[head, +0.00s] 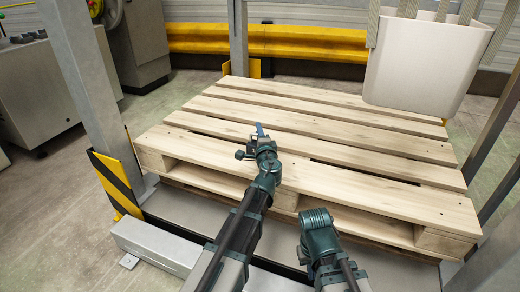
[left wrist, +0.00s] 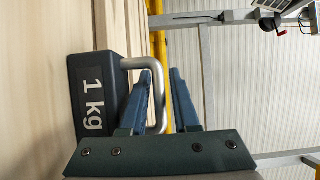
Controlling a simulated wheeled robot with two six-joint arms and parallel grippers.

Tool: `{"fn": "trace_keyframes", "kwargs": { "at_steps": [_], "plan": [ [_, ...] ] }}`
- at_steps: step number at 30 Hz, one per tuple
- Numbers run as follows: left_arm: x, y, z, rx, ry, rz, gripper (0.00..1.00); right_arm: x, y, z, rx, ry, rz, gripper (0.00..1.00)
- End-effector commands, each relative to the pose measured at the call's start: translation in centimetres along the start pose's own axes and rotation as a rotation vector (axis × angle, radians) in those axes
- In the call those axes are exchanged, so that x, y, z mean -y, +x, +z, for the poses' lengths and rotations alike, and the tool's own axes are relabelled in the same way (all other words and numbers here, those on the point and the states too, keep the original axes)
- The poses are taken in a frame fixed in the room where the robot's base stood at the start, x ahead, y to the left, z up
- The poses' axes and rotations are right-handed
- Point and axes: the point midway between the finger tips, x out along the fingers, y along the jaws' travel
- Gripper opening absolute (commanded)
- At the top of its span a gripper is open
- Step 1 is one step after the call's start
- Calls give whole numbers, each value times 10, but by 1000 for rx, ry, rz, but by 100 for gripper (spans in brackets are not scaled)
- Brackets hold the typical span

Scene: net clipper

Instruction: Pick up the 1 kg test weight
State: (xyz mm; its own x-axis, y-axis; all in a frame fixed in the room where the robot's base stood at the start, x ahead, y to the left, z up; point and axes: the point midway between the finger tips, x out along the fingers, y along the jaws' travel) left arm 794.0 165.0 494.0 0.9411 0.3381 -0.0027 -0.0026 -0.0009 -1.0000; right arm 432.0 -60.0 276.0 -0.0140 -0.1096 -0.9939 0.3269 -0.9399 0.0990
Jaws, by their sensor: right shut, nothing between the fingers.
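The 1 kg test weight (left wrist: 90,95) is a dark block with white "1 kg" lettering and a bare metal loop handle (left wrist: 130,63). In the left wrist view it rests against the pale wooden boards. My left gripper (left wrist: 162,76) has its two blue fingers apart, with the outer bar of the handle between them. I cannot tell whether either finger touches it. In the head view my left gripper (head: 262,135) is over the pallet's near part, and the weight is hard to make out there. My right gripper (head: 317,218) is shut and empty at the pallet's near edge.
The slatted wooden pallet (head: 330,118) is otherwise mostly bare. A white bin (head: 415,65) hangs over its far right corner. Grey posts (head: 85,75) stand at the sides, one with a yellow-black guard (head: 118,182). A yellow barrier (head: 300,42) runs behind.

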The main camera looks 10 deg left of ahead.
Motion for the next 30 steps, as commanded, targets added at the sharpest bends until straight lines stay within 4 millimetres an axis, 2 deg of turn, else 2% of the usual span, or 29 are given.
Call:
{"fn": "trace_keyframes", "kwargs": {
  "at_steps": [2,8,13,30],
  "plan": [
    [0,9,-1,0,0,0,29,0,0,0,0,0,0,0],
    [0,8,0,-1,0,0,29,0,0,0,0,0,0,0],
    [0,8,0,0,0,0,1,0,0,0,0,0,0,0],
    [0,8,0,-1,-1,0,0,0,0,0,0,0,0,0]
  ]
}}
